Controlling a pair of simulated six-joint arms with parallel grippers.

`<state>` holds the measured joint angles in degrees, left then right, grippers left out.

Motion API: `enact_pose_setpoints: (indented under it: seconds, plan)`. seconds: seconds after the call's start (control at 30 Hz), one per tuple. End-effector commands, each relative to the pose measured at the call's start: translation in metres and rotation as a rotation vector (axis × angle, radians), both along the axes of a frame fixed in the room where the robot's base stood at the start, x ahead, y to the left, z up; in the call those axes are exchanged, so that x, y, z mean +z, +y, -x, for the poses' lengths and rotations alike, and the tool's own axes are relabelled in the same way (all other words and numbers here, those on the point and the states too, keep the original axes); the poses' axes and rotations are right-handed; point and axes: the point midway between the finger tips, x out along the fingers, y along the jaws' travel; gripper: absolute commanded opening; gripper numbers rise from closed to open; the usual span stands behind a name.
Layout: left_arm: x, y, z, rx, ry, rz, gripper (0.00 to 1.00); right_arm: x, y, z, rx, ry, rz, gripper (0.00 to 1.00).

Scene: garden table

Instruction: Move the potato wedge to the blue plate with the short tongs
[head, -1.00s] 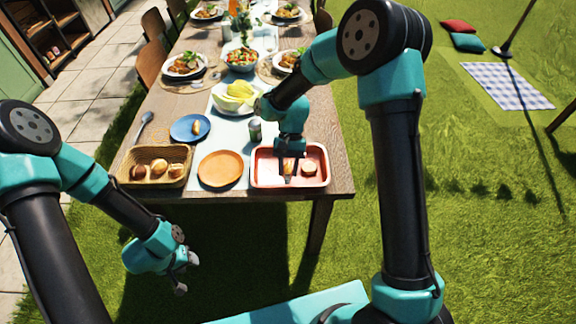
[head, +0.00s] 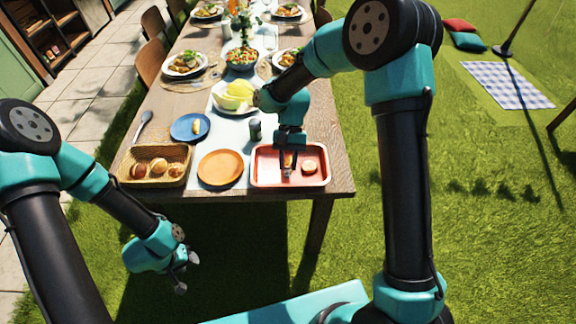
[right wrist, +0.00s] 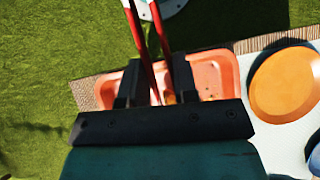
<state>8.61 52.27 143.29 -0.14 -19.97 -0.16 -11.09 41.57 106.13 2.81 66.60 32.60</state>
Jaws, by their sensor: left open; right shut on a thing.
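The blue plate (head: 184,128) lies left of centre on the table, with a yellowish wedge-shaped piece (head: 196,127) on it. The pink tray (head: 262,181) is at the near right edge and holds a round pale piece (head: 309,167). An orange-brown piece (head: 288,159) shows under my right gripper (head: 290,150); whether it is held is unclear. My right gripper is shut on the short tongs, whose red arms (right wrist: 161,35) run between its jaws in the right wrist view. The tongs' tips cannot be made out. My left gripper (head: 186,273) is open and empty, in front of the table.
A wicker basket (head: 155,181) with bread rolls stands at the near left, with an orange plate (head: 220,168) between it and the tray. A dark can (head: 255,129) and a bowl with a yellow-green thing (head: 236,96) are behind. Set plates and a salad bowl (head: 241,59) lie farther back.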

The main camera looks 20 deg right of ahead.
Motion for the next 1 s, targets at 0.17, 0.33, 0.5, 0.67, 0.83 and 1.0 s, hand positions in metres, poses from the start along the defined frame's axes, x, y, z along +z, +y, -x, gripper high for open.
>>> enact_pose_setpoints:
  seconds: [0.17,0.33,0.5,0.67,0.83,1.0]
  plan:
    - [0.0,0.0,0.0,0.0,0.0,0.0,0.43,0.018,0.0,0.0,0.0,-0.002,-0.001,0.0]
    - [0.0,0.0,0.0,0.0,0.0,0.0,0.43,0.033,0.0,0.0,0.001,-0.003,-0.001,0.0]
    - [0.0,0.0,0.0,0.0,0.0,0.0,0.43,0.049,0.0,-0.001,0.0,-0.002,-0.001,0.0]
    - [0.0,0.0,0.0,0.0,0.0,0.0,0.43,0.064,0.0,0.0,0.0,-0.002,-0.001,0.0]
    - [0.0,0.0,0.0,0.0,0.0,0.0,0.43,0.08,0.0,0.0,0.0,-0.002,-0.001,0.0]
    - [0.0,0.0,0.0,0.0,0.0,0.0,0.43,0.093,0.0,0.0,0.0,-0.001,-0.001,0.0]
